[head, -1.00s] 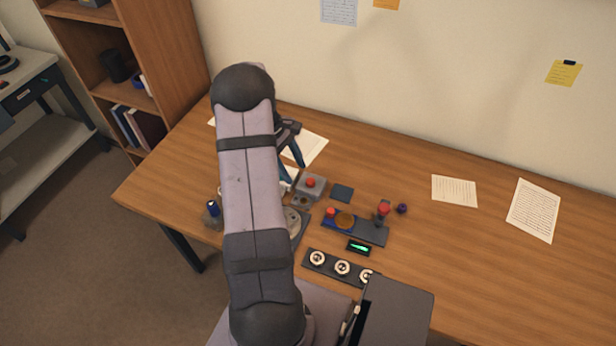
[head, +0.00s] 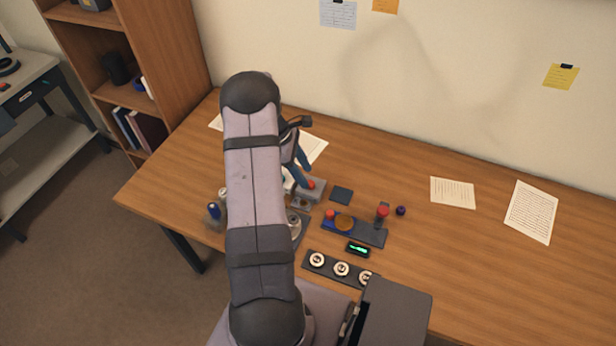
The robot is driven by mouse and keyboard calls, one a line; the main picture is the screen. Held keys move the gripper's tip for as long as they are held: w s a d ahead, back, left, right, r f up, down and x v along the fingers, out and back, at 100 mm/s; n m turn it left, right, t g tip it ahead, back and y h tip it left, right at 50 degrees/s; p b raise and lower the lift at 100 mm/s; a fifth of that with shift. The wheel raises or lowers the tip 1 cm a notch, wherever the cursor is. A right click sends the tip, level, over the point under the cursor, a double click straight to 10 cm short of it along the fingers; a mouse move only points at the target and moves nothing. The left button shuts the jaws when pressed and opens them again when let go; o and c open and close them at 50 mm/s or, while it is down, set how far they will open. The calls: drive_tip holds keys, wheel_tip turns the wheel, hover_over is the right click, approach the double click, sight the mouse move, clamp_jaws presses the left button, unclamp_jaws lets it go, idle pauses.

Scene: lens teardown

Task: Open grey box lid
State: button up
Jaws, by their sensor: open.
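A small grey box (head: 320,190) sits on the desk just right of my forearm, with a red knob (head: 311,184) on its top. Its top looks closed; its left part is partly hidden by my gripper and arm. My gripper (head: 304,179) is open, its blue fingers pointing down at the box's top beside the red knob. Whether the fingers touch the knob or stand around it cannot be told from this angle.
A dark square pad (head: 341,195) lies right of the box. In front are a blue-and-dark tray (head: 370,233) with a red-topped part, a small green-lit display (head: 358,249) and a rack (head: 330,270) of round parts. The desk's right side is mostly clear except for papers (head: 453,192).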

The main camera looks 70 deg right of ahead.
sight(310, 183)
drive_tip(key=shift+p+x, duration=0.55)
drive_tip(key=shift+x, duration=1.3)
